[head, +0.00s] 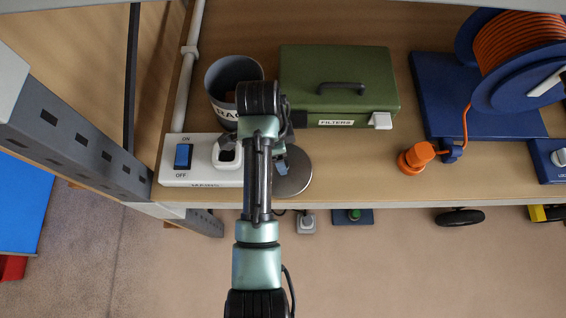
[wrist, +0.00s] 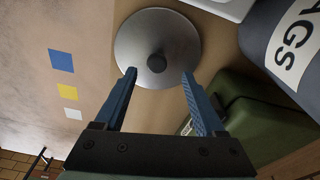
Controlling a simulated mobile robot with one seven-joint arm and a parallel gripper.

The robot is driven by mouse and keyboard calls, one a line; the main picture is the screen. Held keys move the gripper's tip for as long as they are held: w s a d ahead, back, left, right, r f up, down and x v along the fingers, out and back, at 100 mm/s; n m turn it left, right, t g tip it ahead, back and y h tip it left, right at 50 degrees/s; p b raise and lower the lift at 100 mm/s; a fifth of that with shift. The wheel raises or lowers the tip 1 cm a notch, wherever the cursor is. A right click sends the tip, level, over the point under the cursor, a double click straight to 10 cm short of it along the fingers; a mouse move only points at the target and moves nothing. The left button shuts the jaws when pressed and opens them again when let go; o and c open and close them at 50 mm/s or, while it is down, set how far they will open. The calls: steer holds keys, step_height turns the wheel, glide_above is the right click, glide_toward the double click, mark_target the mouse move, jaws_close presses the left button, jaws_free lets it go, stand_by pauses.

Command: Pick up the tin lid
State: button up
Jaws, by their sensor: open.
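The tin lid is a round grey metal disc with a dark knob in its middle. In the head view the tin lid (head: 294,178) lies near the front edge of the wooden shelf, partly hidden by my arm. In the wrist view the tin lid (wrist: 180,30) shows whole, with its knob between and beyond my fingertips. My gripper (wrist: 159,73) is open and empty, its two blue fingers apart on either side of the knob's line. In the head view my gripper is mostly hidden behind my arm over the lid. I cannot tell whether a fingertip touches the lid.
A white switch box (head: 203,178) is left of the lid. A grey tub (head: 222,76) and a green filter box (head: 300,65) stand behind it. An orange plug (head: 415,158) and a blue cable reel (head: 520,80) are to the right. The shelf's front edge (head: 380,204) is close.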

mark_target(298, 164)
steer(key=shift+s+d+f+p, duration=0.1)
steer(key=shift+f+p, duration=0.1)
steer(key=shift+f, duration=0.55)
steer(key=shift+s+d+f+p, duration=0.1)
steer(key=shift+d+f+p, duration=0.1)
steer(key=shift+f, duration=0.5)
steer(key=shift+d+f+p, duration=0.1)
steer(key=shift+f+p, duration=0.1)
steer(key=shift+f, duration=0.55)
jaws_close()
